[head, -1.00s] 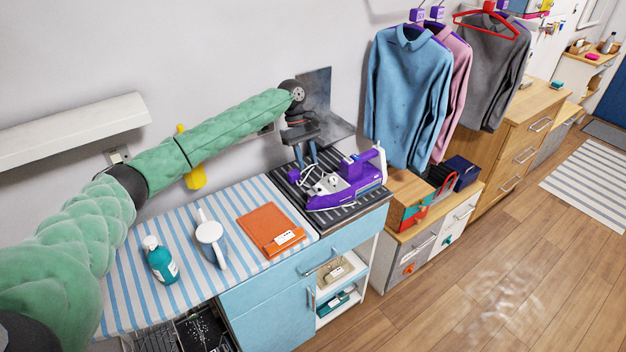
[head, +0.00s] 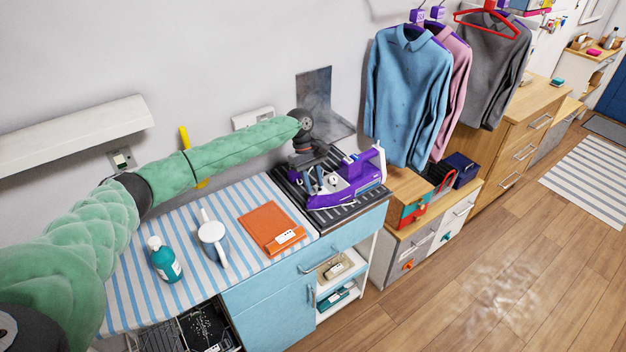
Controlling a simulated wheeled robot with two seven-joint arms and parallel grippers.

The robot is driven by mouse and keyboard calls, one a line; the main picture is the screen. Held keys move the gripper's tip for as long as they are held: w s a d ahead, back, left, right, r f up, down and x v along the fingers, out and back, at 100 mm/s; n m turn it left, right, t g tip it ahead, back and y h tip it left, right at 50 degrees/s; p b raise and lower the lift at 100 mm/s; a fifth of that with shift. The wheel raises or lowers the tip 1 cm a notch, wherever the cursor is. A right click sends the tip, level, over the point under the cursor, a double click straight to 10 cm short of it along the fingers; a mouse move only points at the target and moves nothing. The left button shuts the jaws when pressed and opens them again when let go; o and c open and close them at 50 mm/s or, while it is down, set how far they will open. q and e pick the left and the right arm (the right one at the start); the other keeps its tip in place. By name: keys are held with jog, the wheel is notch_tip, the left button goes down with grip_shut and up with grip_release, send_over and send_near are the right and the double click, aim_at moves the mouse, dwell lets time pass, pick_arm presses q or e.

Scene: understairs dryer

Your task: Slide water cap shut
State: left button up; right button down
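I cannot tell whether the fingers touch the iron. My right gripper is out of view.
On the striped cloth (head: 185,223) stand a teal bottle (head: 166,262) and a white jug (head: 212,240), with an orange folder (head: 270,228) lying beside them. Shirts (head: 408,95) hang to the right. A dark metal panel (head: 314,90) is behind the iron.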

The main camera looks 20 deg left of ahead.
pick_arm(q)
grip_shut()
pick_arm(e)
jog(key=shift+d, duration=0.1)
